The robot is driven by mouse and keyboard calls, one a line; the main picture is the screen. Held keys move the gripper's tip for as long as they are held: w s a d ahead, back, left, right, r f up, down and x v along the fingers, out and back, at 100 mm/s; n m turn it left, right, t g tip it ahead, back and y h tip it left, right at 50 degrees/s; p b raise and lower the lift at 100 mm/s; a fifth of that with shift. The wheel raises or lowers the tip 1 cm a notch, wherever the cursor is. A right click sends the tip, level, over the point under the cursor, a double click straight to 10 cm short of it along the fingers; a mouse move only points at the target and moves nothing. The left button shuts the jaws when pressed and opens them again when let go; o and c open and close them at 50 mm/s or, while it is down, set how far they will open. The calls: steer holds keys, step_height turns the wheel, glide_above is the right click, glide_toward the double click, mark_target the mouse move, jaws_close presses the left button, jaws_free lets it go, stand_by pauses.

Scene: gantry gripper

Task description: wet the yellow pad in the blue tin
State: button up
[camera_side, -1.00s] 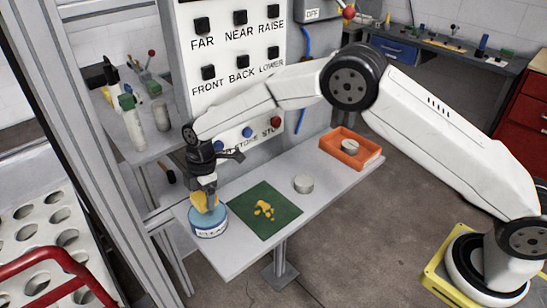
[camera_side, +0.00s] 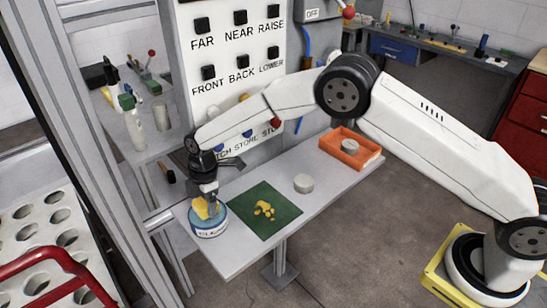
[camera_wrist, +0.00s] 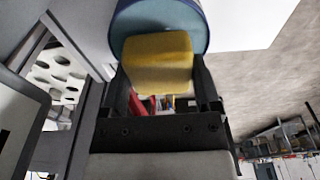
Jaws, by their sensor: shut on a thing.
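The yellow pad (camera_wrist: 157,62) is between the two fingers of my gripper (camera_wrist: 160,88) in the wrist view, and the fingers are shut on it. In the side view the pad (camera_side: 203,209) is at the top of the blue tin (camera_side: 208,228), under my gripper (camera_side: 207,200). The tin is round, with a blue side and a white lettered label, and stands at the left end of the narrow bench. The blue tin (camera_wrist: 190,12) also shows behind the pad in the wrist view. Whether the pad touches anything inside the tin is hidden.
A green mat (camera_side: 265,228) with several yellow pieces (camera_side: 264,209) lies beside the tin. A grey round piece (camera_side: 303,184) stands on the bare bench (camera_side: 325,186). An orange tray (camera_side: 368,162) holding another grey round piece is farther right. A panel of black buttons (camera_side: 240,60) rises behind.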

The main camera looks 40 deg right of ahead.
mark_target(203, 202)
steer(key=shift+f, duration=0.5)
stand_by(1.4)
steer(key=shift+r, duration=3.5)
steer(key=shift+d, duration=0.15)
steer(key=s+d+r+m, duration=0.1)
steer(key=s+d+m, duration=0.6)
steer(key=d+m, duration=0.2)
steer(key=s+d+r+m+t+h, duration=0.1)
steer(key=s+d+m, duration=0.6)
steer(key=d, duration=0.6)
steer(key=shift+s+d+m, duration=0.35)
steer(key=shift+s+m, duration=0.05)
steer(key=shift+m, duration=0.6)
